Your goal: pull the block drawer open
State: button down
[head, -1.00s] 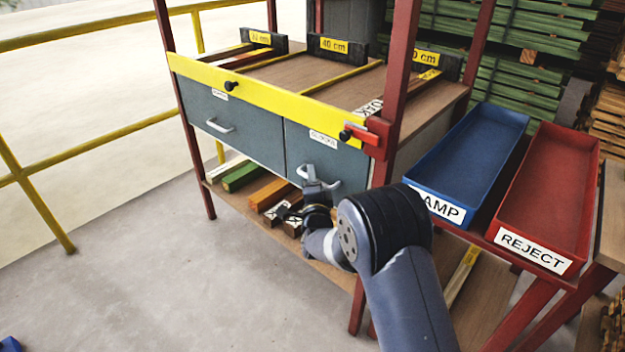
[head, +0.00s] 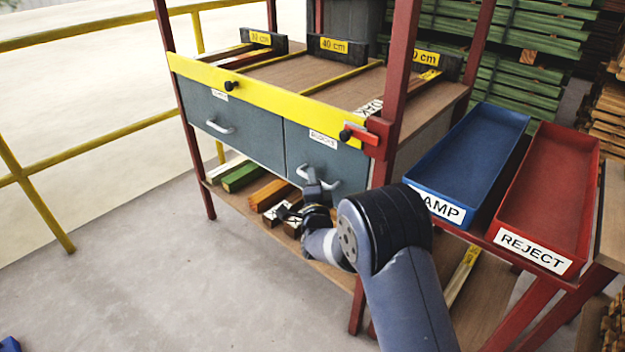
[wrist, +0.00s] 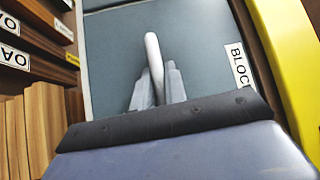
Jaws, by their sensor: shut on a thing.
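The block drawer (head: 334,158) is the grey-blue right-hand front under the yellow rail, with a white label reading "BLOCKS". It looks flush with the drawer beside it. Its pale bar handle (head: 332,184) is partly hidden by my gripper (head: 312,186). In the wrist view, the handle (wrist: 153,52) stands out from the drawer front (wrist: 112,50), and my gripper (wrist: 160,88) is shut on it, with the fingers on either side. The label (wrist: 238,66) shows at the right there. The lower part of the handle is hidden by the fingers and gripper body.
A second drawer (head: 232,128) with its own handle is at the left. Wood pieces (head: 268,194) lie on the shelf below. A red post (head: 398,85) stands close right of the block drawer. Blue (head: 466,150) and red (head: 548,195) trays are farther right. Floor in front is clear.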

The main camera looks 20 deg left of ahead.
jog(key=s+a+b, duration=0.4)
jog(key=s, duration=0.7)
jog(key=s+a+b, duration=0.4)
jog(key=s+a, duration=0.1)
jog(key=s, duration=0.6)
jog(key=shift+s+a, duration=0.2)
jog(key=shift+s, duration=0.2)
jog(key=c, duration=1.5)
grip_release()
jog(key=shift+o, duration=0.2)
jog(key=p+v, duration=0.1)
jog(key=v, duration=0.9)
jog(key=shift+s+d, duration=0.15)
jog(key=shift+s, duration=0.2)
jog(key=shift+f, duration=0.1)
